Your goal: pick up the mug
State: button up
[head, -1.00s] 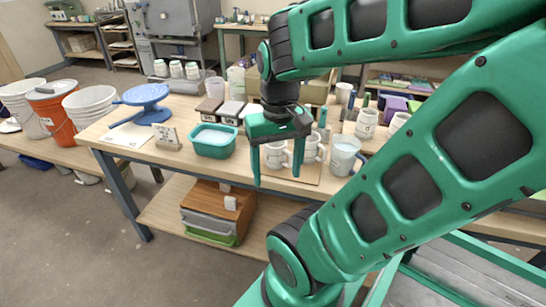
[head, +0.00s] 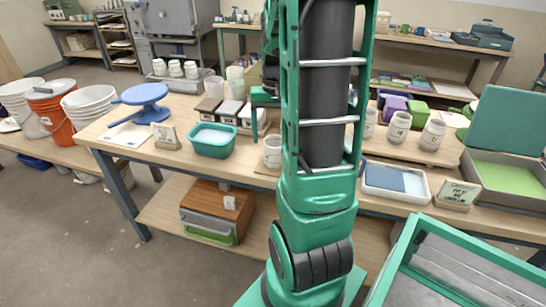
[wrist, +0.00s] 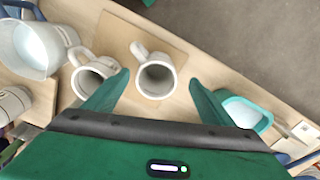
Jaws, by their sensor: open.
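A pale speckled mug (head: 272,152) stands near the table's front edge, just left of my arm in the head view. In the wrist view this mug (wrist: 156,80) is upright between my fingertips, handle toward the top. A second similar mug (wrist: 92,82) stands beside it, just left of the left finger; my arm hides it in the head view. My gripper (wrist: 159,78) is open and empty, pointing down over the first mug. Its height above the rim is hard to tell. In the head view only part of my gripper shows, a green finger left of the arm.
A large jug (wrist: 35,45) stands left of the mugs in the wrist view. A teal tub (head: 212,140) of liquid and lidded containers (head: 231,112) are nearby. Several jars (head: 399,127) stand right of my arm.

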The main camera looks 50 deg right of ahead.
aim_at(275, 152)
jog(key=shift+d+f, duration=0.15)
jog(key=shift+f, duration=1.85)
jog(key=shift+d+f, duration=0.15)
jog(key=shift+f, duration=1.8)
jog(key=shift+c, duration=0.4)
jog(key=c, duration=1.3)
jog(key=shift+r, duration=0.1)
